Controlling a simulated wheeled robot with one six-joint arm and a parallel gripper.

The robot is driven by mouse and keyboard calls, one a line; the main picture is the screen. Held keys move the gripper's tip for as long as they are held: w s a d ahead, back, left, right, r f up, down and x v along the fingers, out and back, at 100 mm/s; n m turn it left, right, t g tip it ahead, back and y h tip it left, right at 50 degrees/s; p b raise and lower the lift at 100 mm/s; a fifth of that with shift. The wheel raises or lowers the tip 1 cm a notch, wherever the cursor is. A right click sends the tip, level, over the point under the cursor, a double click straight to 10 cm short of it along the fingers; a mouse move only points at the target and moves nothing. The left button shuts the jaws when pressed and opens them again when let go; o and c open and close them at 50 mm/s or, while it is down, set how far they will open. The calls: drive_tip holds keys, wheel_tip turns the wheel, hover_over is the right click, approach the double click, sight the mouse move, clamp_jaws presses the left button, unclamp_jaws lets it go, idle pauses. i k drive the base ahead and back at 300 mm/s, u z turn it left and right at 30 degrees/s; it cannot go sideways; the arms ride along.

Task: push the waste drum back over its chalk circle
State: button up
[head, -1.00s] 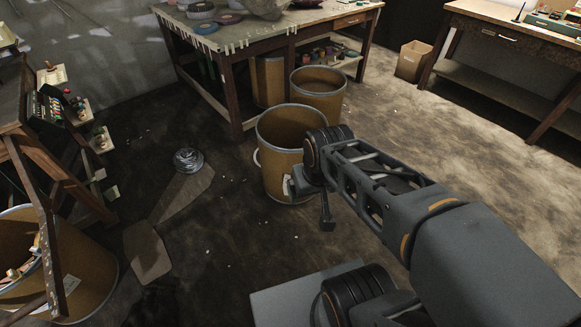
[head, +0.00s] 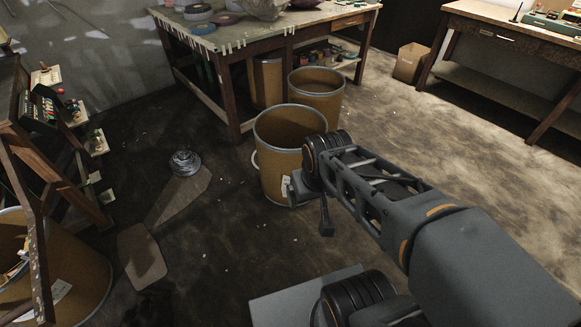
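A tan waste drum (head: 275,166) with a pale rim stands upright near the middle of the head view. It is open at the top, with a white handle on its left side. My gripper (head: 312,203) is low in front of the drum's right side and overlaps it in the picture. I cannot tell whether they touch. One dark finger hangs down on the right; the wrist hides much of the rest. The finger opening is unclear. I cannot make out a chalk circle on the dark floor.
A similar drum (head: 318,98) stands just behind, and another (head: 266,82) is under the workbench (head: 240,45). A large drum (head: 85,275) is at bottom left. A round metal piece (head: 185,163) and flat brown pieces lie on the floor.

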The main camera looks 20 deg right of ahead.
sight(280, 131)
drive_tip(key=z, duration=0.2)
drive_tip(key=i, duration=0.95)
drive_tip(key=z, duration=0.25)
